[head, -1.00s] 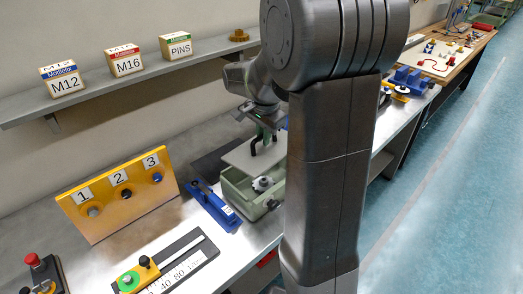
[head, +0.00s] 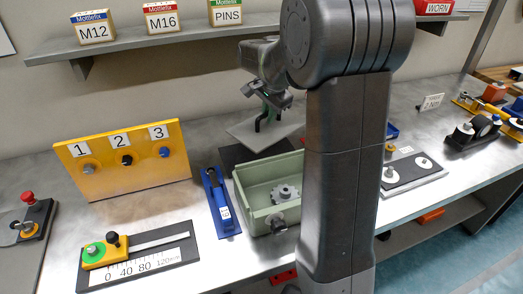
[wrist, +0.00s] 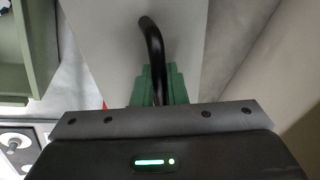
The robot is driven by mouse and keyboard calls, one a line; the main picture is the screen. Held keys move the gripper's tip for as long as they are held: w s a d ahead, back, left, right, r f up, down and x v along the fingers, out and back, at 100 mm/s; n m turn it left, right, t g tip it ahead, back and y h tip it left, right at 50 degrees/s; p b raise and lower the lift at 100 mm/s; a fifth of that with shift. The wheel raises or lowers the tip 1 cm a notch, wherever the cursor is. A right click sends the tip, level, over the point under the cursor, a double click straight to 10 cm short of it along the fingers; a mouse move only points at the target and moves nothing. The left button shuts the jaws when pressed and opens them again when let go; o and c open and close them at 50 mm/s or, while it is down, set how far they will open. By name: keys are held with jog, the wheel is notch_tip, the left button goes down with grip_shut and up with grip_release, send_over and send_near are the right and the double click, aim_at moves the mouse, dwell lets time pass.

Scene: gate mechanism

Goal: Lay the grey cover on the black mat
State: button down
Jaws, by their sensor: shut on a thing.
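My gripper (head: 267,103) is shut on the black handle (wrist: 152,42) of the grey cover; its green fingers show in the wrist view (wrist: 162,88). The grey cover (head: 243,131) is a flat plate, held roughly level behind the green box. It also fills the upper middle of the wrist view (wrist: 105,40). The black mat (head: 229,156) lies on the bench behind the green box, partly hidden by the cover. The cover appears above the mat's far part; the gap between them cannot be told.
The open green box (head: 246,200) holds a grey gear (head: 285,193) and stands just in front of the mat. A blue tool (head: 218,200) lies left of it. A yellow numbered panel (head: 105,177) stands further left. A shelf (head: 130,45) runs along the wall above.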

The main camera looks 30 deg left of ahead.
aim_at(273, 131)
notch_tip(273, 131, down, 9)
jog(key=shift+f, duration=0.1)
dwell(0.4)
jog(key=c, duration=1.9)
grip_release()
jog(key=shift+f+b, duration=0.2)
jog(key=shift+b, duration=0.1)
jog(key=o, duration=0.4)
jog(key=shift+o, duration=0.2)
jog(key=shift+r, duration=0.2)
jog(key=v, duration=1.2)
jog(key=shift+p, duration=0.4)
